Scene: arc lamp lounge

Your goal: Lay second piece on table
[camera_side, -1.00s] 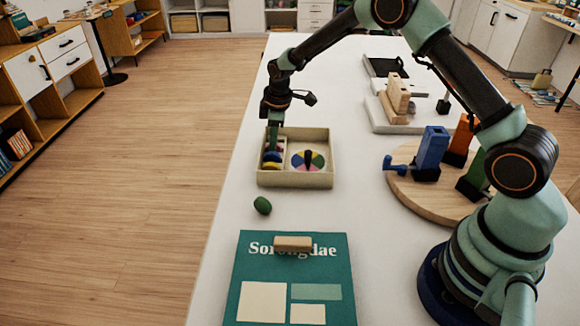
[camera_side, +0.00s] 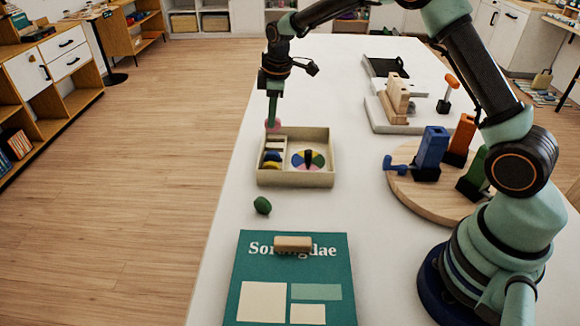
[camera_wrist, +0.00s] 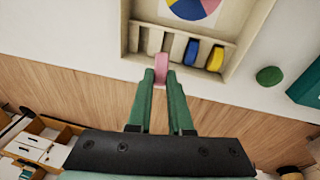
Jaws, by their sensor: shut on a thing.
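My gripper (camera_side: 272,117) is shut on a pink piece (camera_wrist: 159,69), which also shows at the fingertips in the side view (camera_side: 273,126). It is held above the far left corner of the cream tray (camera_side: 325,182). In the wrist view, the pink piece overlaps the tray's slotted side. A blue piece (camera_wrist: 190,51) and a yellow piece (camera_wrist: 215,59) sit in slots of the tray. A green piece (camera_side: 262,205) lies on the white table (camera_side: 215,218), in front of the tray.
A multicoloured wheel (camera_side: 308,159) is in the tray's right part. A teal board (camera_side: 290,262) with a wooden block (camera_side: 293,243) lies in front. A round wooden board (camera_side: 432,203) with coloured holders stands right. The table's left edge is close to the tray.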

